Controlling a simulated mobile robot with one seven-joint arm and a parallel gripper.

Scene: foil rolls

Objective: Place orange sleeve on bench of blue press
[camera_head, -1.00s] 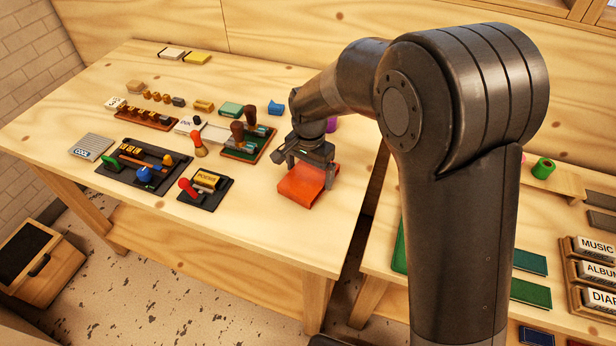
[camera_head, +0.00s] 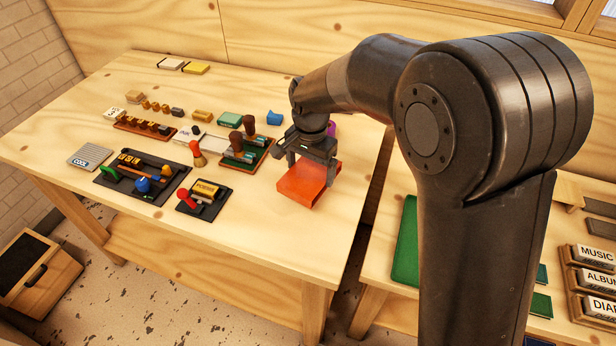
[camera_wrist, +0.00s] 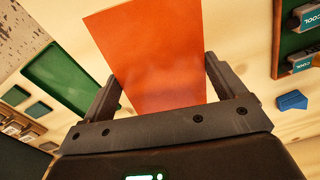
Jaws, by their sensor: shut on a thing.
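The orange sleeve (camera_head: 304,186) is a flat, box-like piece at the right part of the wooden table. My gripper (camera_head: 306,158) is above its far end and shut on it. In the wrist view the sleeve (camera_wrist: 150,50) fills the space between the two fingers of my gripper (camera_wrist: 160,90). I cannot tell whether the sleeve's underside touches the table. A small blue knob-like piece (camera_head: 143,185) sits on a black base (camera_head: 115,181) at the left, beside a green piece. I cannot tell whether this is the blue press or where its bench is.
A black base with a red-handled tool (camera_head: 187,198) and a POSTER box (camera_head: 206,188) stands left of the sleeve. Wooden-handled tools on a green tray (camera_head: 262,160) stand behind it. A blue block (camera_head: 274,118) lies farther back. The table's front is clear.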

